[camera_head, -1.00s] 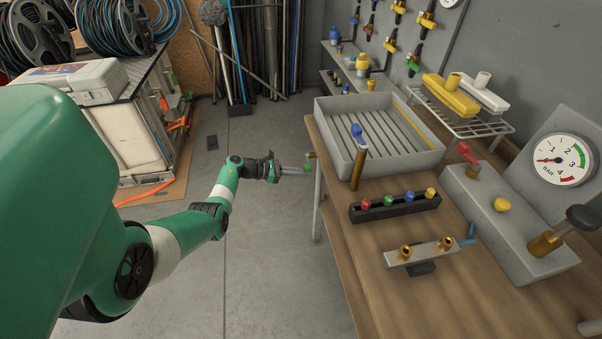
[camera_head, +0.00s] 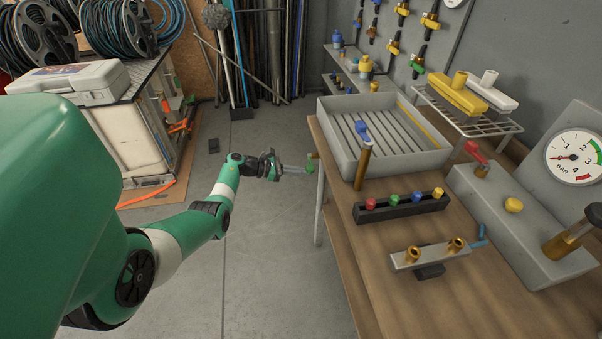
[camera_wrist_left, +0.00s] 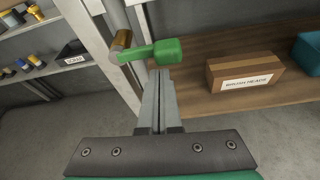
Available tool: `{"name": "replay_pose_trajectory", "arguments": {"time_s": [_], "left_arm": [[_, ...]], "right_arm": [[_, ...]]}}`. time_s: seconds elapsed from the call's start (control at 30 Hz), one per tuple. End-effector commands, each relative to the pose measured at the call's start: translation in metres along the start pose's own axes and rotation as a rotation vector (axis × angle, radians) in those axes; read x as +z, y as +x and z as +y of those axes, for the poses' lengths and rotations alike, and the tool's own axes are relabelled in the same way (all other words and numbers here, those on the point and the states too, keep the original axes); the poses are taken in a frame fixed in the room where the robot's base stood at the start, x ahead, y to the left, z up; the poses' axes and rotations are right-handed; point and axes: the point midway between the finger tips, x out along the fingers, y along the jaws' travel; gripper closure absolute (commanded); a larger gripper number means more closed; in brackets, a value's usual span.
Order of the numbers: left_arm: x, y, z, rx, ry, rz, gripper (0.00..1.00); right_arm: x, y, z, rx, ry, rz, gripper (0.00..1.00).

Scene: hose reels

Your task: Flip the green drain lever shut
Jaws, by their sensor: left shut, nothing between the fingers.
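The green drain lever (camera_wrist_left: 152,52) is in the upper middle of the left wrist view, lying roughly crosswise from a brass fitting (camera_wrist_left: 122,44) on a pale upright post. In the head view the lever (camera_head: 310,167) is small, at the left edge of the bench beside the basin. My left gripper (camera_wrist_left: 159,74) is shut with nothing in it. Its fingertips are just below the lever in the wrist view; I cannot tell if they touch it. In the head view the gripper (camera_head: 304,170) points right at the lever. My right gripper is not in view.
The wooden bench (camera_head: 400,290) carries a grey slatted basin (camera_head: 440,160), a blue-handled tap (camera_head: 362,150), and a gauge block (camera_head: 520,215). Under it, a shelf holds a cardboard box (camera_wrist_left: 243,84) and a teal bin (camera_wrist_left: 308,52).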

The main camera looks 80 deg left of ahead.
Motion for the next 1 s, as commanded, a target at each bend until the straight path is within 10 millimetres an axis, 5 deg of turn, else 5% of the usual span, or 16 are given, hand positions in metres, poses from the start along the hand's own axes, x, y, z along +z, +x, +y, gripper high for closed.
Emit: {"name": "replay_pose_trajectory", "arguments": {"time_s": [0.23,0.3,0.53,1.0], "left_arm": [[-0.045,0.028,-0.011,-0.016,0.007,-0.001,1.0],[-0.024,-0.006,-0.005,-0.008,0.004,-0.001,1.0],[-0.027,-0.06,-0.004,-0.01,0.004,-0.001,1.0],[-0.031,-0.079,-0.004,-0.015,0.005,-0.002,1.0]], "right_arm": [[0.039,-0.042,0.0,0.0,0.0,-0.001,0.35],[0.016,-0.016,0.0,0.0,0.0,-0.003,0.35],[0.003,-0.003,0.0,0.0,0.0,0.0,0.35],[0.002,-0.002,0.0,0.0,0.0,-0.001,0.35]]}}
